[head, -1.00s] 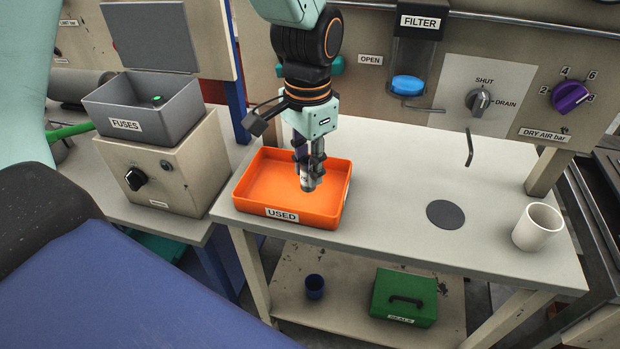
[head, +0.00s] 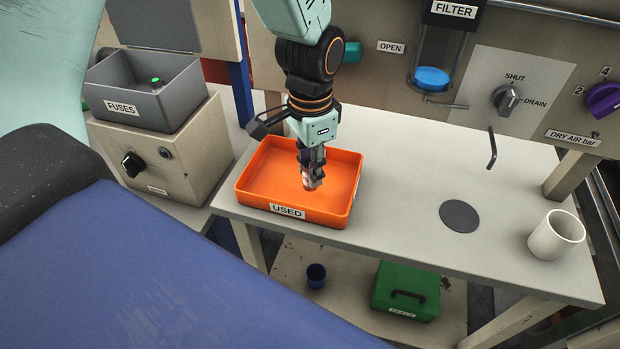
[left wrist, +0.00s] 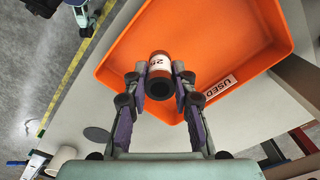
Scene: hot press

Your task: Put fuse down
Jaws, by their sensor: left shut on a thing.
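My left gripper (head: 311,172) reaches down over the orange tray labelled USED (head: 258,204). It is shut on a small cylindrical fuse, which shows clearly in the left wrist view (left wrist: 159,66). The fuse has a reddish-brown body, a white band with partly readable print and a dark round end. In the left wrist view both fingers are on its sides, and the tray (left wrist: 120,62) lies behind it. The fuse appears above the tray floor; the exact gap is hard to tell. The tray looks empty otherwise. My right gripper is in neither view.
An open grey FUSES box (head: 150,105) with a green-topped item stands at left. A dark disc (head: 459,216) and a white cup (head: 556,235) are on the bench at right. The wall panel (head: 400,75) rises behind the tray.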

